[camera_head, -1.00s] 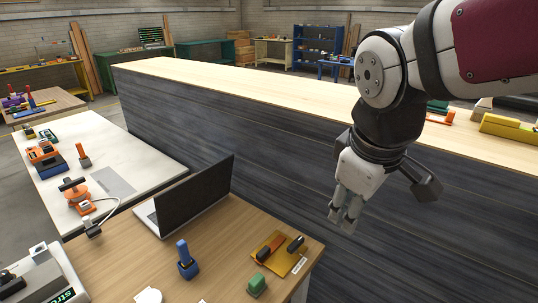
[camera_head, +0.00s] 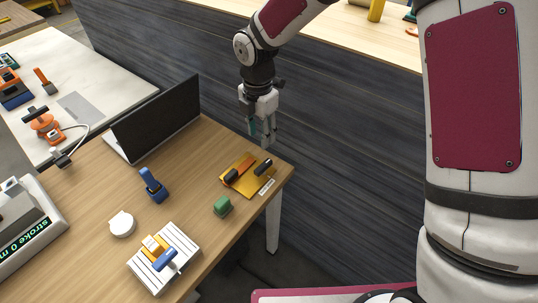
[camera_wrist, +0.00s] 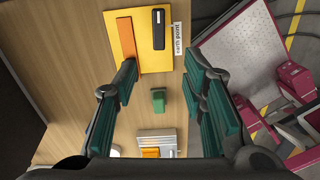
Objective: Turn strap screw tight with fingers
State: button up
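A yellow plate (camera_head: 258,186) lies on the wooden table near its right corner. It bears an orange strip (camera_head: 243,170) with a dark end and a black rounded piece (camera_head: 265,167). A white label reading like "earth point" (camera_head: 267,187) is beside it. I cannot tell for sure which part is the strap screw. In the wrist view the plate (camera_wrist: 160,62) is at the top, with the orange strip (camera_wrist: 125,38) and black piece (camera_wrist: 159,29). My gripper (camera_head: 264,136) hangs above and behind the plate, fingers apart and empty; its green pads show in the wrist view (camera_wrist: 160,70).
A green block (camera_head: 222,206), a blue tool (camera_head: 153,184), a white disc (camera_head: 122,224) and a ribbed white block (camera_head: 150,275) stand on the table. A laptop (camera_head: 155,118) is behind them. A dark-sided counter (camera_head: 340,110) rises behind my gripper.

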aim_at(261, 167)
notch_tip(261, 167, down, 14)
jog(key=shift+w+a+f+p, duration=0.1)
jog(key=shift+p, duration=0.85)
grip_shut()
